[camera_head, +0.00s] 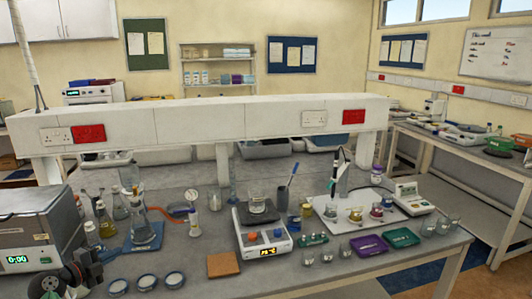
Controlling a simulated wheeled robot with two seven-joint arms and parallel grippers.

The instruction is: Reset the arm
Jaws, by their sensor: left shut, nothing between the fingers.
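My left gripper (82,272) shows at the bottom left corner as a dark shape, low in front of the grey box-shaped instrument. It is shut and empty, and apart from the glassware on the bench. Most of its arm is outside the view. My right gripper is not in view.
The grey bench (205,265) carries a grey instrument (38,225) with a green display, a hotplate (263,240) with a beaker (262,207), several flasks, three round dishes (146,281), a brown square (224,264), and a white tray (345,222) with small beakers. A white shelf (200,120) spans above.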

